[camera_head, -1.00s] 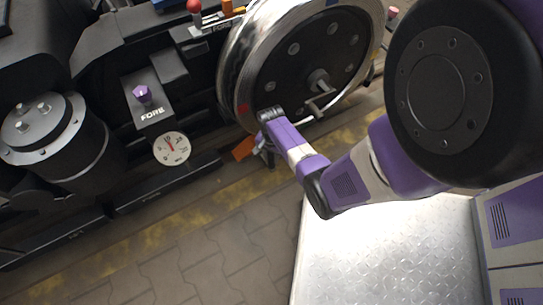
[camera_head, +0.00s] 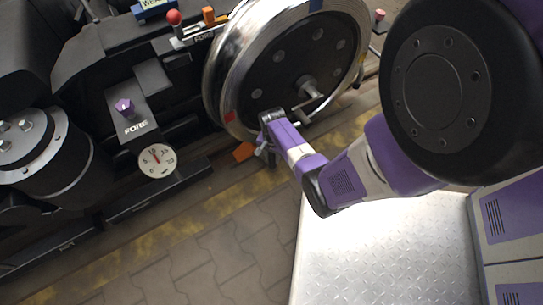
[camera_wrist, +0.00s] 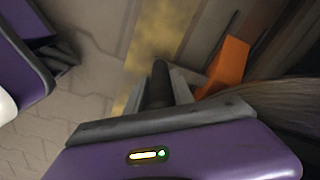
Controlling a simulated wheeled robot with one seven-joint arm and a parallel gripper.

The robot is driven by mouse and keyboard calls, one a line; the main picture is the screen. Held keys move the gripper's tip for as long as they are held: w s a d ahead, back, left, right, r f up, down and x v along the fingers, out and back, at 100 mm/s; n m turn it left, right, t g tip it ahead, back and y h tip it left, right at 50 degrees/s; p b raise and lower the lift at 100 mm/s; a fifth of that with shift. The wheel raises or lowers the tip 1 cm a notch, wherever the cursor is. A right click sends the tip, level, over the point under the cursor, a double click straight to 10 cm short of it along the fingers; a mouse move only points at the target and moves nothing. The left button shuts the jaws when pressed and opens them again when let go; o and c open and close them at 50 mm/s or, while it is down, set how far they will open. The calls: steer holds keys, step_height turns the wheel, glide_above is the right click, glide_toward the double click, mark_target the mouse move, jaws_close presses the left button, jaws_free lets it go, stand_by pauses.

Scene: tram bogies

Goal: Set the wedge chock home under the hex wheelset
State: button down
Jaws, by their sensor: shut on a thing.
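The wedge chock (camera_head: 243,151) is a small orange wedge near the floor, at the lower left of the big steel wheel of the wheelset (camera_head: 284,84). It also shows in the wrist view (camera_wrist: 228,66), beside the wheel's blurred rim (camera_wrist: 290,95). My gripper (camera_head: 264,146) is shut on the chock's dark bar-like grip, which shows between the fingers in the wrist view (camera_wrist: 160,84). My arm hides part of the wheel's lower edge. Whether the chock touches the wheel or rail, I cannot tell.
A round dial (camera_head: 157,160) and a block marked FORE with a purple knob (camera_head: 124,107) are on the dark bogie frame left of the wheel. A red-knobbed lever (camera_head: 174,18) stands above. Paving (camera_head: 190,265) with a worn yellow strip lies clear in front.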

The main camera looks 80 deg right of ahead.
steer(key=c, duration=1)
jaws_free()
step_height(320, 180, up, 8)
steer(key=p, duration=0.4)
steer(key=shift+p, duration=0.4)
steer(key=shift+f, duration=0.1)
